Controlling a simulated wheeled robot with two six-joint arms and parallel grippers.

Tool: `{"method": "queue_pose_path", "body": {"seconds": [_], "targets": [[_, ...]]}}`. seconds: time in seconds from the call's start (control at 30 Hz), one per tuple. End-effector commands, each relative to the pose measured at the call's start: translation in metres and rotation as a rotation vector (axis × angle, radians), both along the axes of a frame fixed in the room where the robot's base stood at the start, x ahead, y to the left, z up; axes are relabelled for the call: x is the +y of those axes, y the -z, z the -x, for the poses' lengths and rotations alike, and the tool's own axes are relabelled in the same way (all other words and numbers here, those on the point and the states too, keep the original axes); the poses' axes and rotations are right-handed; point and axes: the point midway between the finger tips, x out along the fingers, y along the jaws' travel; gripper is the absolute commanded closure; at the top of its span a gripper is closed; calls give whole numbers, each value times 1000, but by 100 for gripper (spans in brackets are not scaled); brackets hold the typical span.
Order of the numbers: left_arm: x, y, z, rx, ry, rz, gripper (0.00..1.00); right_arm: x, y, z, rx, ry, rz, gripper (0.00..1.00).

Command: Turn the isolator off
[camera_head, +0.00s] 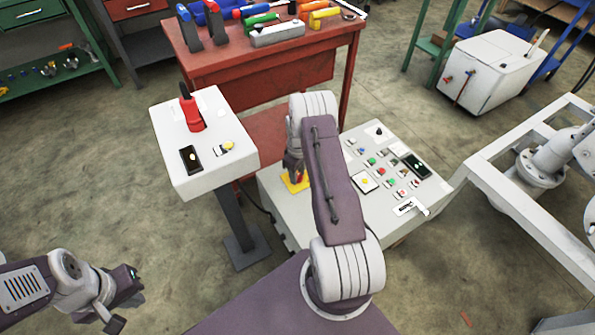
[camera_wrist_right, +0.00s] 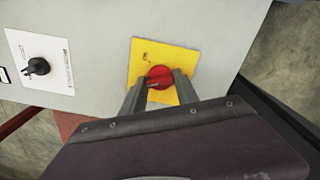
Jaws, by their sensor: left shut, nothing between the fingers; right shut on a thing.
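The isolator is a red round knob (camera_wrist_right: 160,77) on a square yellow plate (camera_wrist_right: 145,56) on the light grey control panel. My right gripper (camera_wrist_right: 162,82) is shut on the red knob, one finger on each side, as the right wrist view shows. In the head view the yellow plate (camera_head: 291,187) shows at the left part of the control panel (camera_head: 340,205), and my right gripper (camera_head: 296,172) comes down over it and hides most of the knob. My left gripper (camera_head: 128,287) is at the lower left, shut and empty, away from the panel.
A red workbench (camera_head: 260,75) with tools is behind. A grey metal frame (camera_head: 530,210) is at the right. Another black knob (camera_wrist_right: 38,66) is on the panel.

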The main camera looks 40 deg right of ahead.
Motion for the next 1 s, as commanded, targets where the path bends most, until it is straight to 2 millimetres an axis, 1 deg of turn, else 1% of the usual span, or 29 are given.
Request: {"method": "queue_pose_path", "body": {"seconds": [0.03,0.2,0.43,0.7,1.0], "targets": [[0,-4,0,0,0,0,100,0,-2,0,-1,-37,0,100],[0,-9,0,0,0,0,100,0,-2,-1,-3,-164,1,100],[0,-13,0,0,0,0,100,0,-1,-1,-3,-286,1,100],[0,-15,0,0,0,0,100,0,-1,-1,-4,-354,2,100],[0,-15,0,0,0,0,100,0,0,-1,-3,-367,2,100]]}}
